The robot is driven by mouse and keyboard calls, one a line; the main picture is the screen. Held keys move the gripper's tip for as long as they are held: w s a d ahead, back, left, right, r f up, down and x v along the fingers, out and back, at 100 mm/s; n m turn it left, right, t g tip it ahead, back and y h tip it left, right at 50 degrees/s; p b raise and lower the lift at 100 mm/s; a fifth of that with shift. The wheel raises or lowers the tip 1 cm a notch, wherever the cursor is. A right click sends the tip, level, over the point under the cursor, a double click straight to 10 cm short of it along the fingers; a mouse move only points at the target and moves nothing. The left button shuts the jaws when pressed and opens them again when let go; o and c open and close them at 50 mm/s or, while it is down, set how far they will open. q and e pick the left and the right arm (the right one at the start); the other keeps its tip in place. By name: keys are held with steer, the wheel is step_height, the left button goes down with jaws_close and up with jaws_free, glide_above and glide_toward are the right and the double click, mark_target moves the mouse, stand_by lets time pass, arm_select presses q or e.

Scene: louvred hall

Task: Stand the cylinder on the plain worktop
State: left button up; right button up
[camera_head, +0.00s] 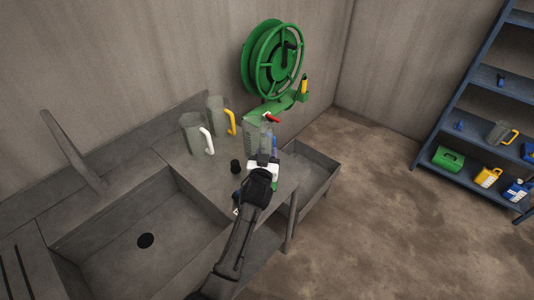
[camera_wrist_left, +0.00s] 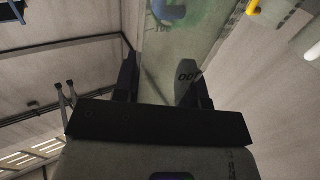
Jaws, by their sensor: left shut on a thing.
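A clear graduated cylinder (camera_head: 265,137) shows just beyond my left gripper in the head view, over the far right part of the worktop. My left gripper (camera_head: 262,163) is shut on it. The plain grey worktop (camera_head: 212,176) lies right of the sink. My right gripper is not in view.
Two grey jugs, one white-handled (camera_head: 194,136) and one yellow-handled (camera_head: 216,115), stand at the back. A sink (camera_head: 110,240) lies left, a low trough (camera_head: 322,160) right, a green hose reel (camera_head: 275,58) behind.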

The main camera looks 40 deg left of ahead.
arm_select(q)
steer(key=shift+f, duration=0.2)
steer(key=o, duration=1.2)
steer(key=shift+r, duration=0.1)
steer(key=shift+p+v, duration=0.35)
steer(key=shift+v, duration=3.45)
steer(key=shift+r, duration=0.1)
